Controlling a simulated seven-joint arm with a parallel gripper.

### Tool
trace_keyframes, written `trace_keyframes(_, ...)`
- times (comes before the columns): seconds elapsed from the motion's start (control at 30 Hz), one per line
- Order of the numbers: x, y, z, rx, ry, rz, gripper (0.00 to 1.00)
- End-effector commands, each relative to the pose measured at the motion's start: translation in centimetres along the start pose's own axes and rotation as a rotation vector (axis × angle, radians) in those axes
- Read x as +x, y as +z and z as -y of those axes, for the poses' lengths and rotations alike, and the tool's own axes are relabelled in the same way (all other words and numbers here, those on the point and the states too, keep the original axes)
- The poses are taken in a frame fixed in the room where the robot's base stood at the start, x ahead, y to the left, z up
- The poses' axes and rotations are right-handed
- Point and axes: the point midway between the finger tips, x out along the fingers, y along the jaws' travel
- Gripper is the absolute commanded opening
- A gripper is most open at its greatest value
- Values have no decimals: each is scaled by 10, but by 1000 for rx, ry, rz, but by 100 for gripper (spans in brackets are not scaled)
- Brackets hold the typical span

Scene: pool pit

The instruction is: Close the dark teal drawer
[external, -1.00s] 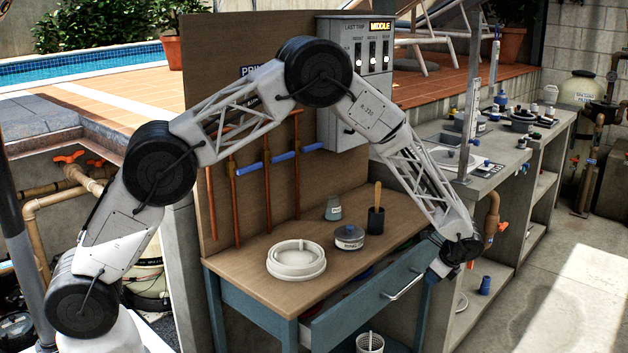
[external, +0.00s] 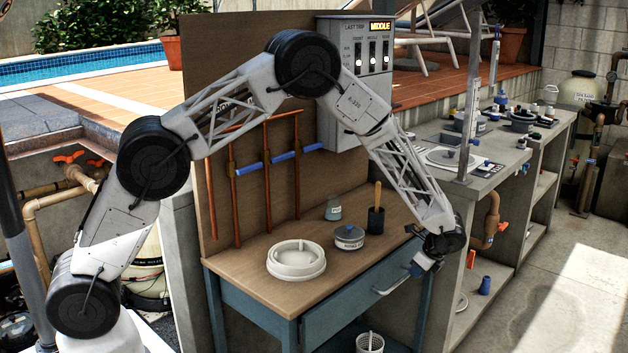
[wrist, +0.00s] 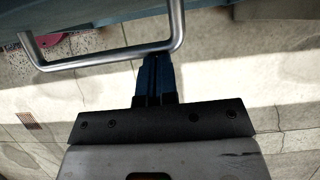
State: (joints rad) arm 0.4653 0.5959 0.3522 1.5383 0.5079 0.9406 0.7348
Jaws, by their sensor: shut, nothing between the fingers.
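The dark teal drawer (external: 345,308) sits under the wooden bench top, and its front looks flush or nearly flush with the bench frame. Its silver bar handle (external: 392,283) sticks out at the front and also shows in the wrist view (wrist: 105,57). My gripper (external: 414,270) is at the right end of the handle, in front of the drawer. In the wrist view my gripper (wrist: 154,62) has its blue fingers together with nothing between them. The fingertips are at or just beneath the handle bar; I cannot tell whether they touch it.
On the bench top (external: 240,279) stand a white ring-shaped part (external: 297,262), a lidded tin (external: 349,237), a dark cup with a wooden handle (external: 376,218) and a small bottle (external: 333,210). A white bucket (external: 369,343) is below. Concrete floor (external: 530,310) lies open at right.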

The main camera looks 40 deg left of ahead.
Motion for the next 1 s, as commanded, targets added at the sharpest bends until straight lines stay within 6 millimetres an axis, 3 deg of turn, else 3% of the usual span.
trace_keyframes(0.13, 7, 13, 0, 0, 0, 1, 0)
trace_keyframes(0.57, 10, 13, -1, 1, 4, 3, 0)
trace_keyframes(0.77, 8, 4, -2, 2, 4, 2, 0)
trace_keyframes(1.0, 2, -24, -3, 5, 4, 2, 0)
